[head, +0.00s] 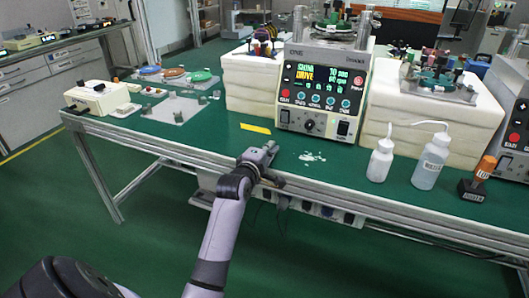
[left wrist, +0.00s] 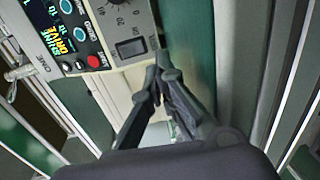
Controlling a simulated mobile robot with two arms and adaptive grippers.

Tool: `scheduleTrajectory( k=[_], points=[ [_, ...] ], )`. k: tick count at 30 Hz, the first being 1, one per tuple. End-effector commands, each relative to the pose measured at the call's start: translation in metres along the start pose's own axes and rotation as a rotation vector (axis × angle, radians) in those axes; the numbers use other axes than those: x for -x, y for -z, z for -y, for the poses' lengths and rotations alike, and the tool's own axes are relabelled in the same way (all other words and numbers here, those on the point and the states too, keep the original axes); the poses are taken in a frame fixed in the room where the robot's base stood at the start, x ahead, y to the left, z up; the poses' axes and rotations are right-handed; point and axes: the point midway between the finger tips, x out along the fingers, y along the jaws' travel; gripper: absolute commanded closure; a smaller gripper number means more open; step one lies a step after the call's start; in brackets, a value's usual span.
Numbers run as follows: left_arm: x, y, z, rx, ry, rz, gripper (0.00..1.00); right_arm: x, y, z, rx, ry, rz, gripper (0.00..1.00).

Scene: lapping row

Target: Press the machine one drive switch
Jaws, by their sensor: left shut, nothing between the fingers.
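Machine one (head: 325,75) stands on the green bench with its lit display and knobs facing me. Its front carries a dark rocker switch (head: 284,116) at lower left, under a red button (head: 285,93), and another dark rocker (head: 343,129) at lower right. I cannot read which is the drive switch. My left gripper (head: 268,148) is shut and empty, just below and left of the front panel. In the left wrist view, its closed fingertips (left wrist: 163,66) lie near the lower-left rocker (left wrist: 130,48), and I see no clear contact. My right gripper is not in view.
White foam blocks (head: 250,85) flank the machine. The bench's front edge (head: 200,157) passes by my left arm.

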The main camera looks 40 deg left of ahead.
Motion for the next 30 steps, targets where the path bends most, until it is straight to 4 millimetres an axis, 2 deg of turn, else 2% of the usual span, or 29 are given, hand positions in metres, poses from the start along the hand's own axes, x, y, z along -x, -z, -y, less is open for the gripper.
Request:
scheduleTrajectory(
  k=[3,8,30],
  points=[
    [0.018,0.001,0.004,0.0,-0.001,-0.002,1.0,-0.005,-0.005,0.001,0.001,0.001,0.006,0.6],
    [0.029,0.001,0.006,-0.001,-0.001,-0.001,1.0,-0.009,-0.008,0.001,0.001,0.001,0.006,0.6],
    [0.03,0.001,0.007,-0.001,-0.002,-0.001,1.0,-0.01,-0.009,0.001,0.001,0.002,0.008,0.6]
  ],
)
